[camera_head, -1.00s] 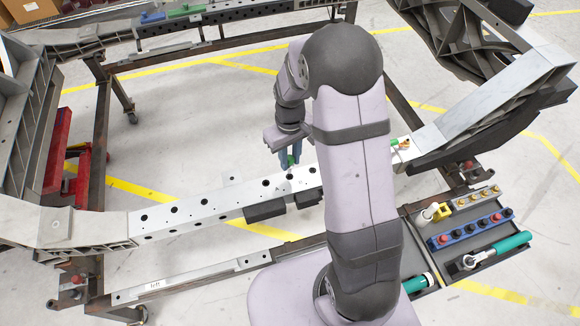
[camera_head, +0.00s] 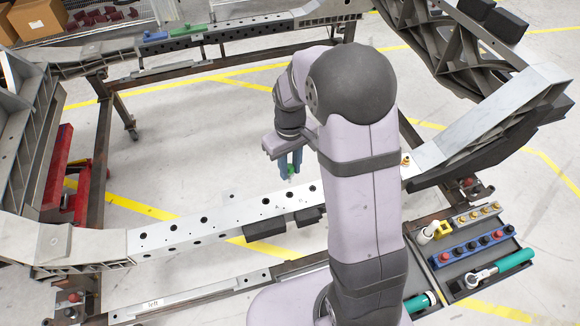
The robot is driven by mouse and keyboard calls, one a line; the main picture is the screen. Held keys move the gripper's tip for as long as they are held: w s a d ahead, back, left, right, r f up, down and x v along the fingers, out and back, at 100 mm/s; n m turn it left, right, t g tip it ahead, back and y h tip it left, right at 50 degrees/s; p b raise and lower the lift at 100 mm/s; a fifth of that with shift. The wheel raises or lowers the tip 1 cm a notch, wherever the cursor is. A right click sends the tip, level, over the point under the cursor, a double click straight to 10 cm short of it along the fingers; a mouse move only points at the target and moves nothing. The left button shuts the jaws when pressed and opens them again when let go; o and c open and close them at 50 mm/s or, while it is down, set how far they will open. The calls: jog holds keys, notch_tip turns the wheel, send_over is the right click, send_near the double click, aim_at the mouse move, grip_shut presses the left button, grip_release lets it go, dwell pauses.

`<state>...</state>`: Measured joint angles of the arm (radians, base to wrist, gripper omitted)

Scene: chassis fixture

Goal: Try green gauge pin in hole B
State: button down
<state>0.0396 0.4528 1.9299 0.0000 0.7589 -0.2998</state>
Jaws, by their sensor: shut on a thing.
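My gripper (camera_head: 289,164) is shut on the green gauge pin (camera_head: 291,170), of which only a small green part shows between the bluish fingers. The gripper points down and appears just above or behind the far edge of the light metal rail (camera_head: 170,235); the exact gap cannot be told. The rail's top has a row of dark round holes. My arm hides the rail's right part.
A small orange piece (camera_head: 405,160) sits on the rail right of my arm. A tray (camera_head: 462,290) at the lower right holds a blue rack (camera_head: 478,246), a wrench and a green-handled tool. Dark blocks (camera_head: 265,229) hang at the rail's front.

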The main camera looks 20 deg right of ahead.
jog(key=shift+r+p, duration=2.55)
jog(key=shift+r, duration=0.35)
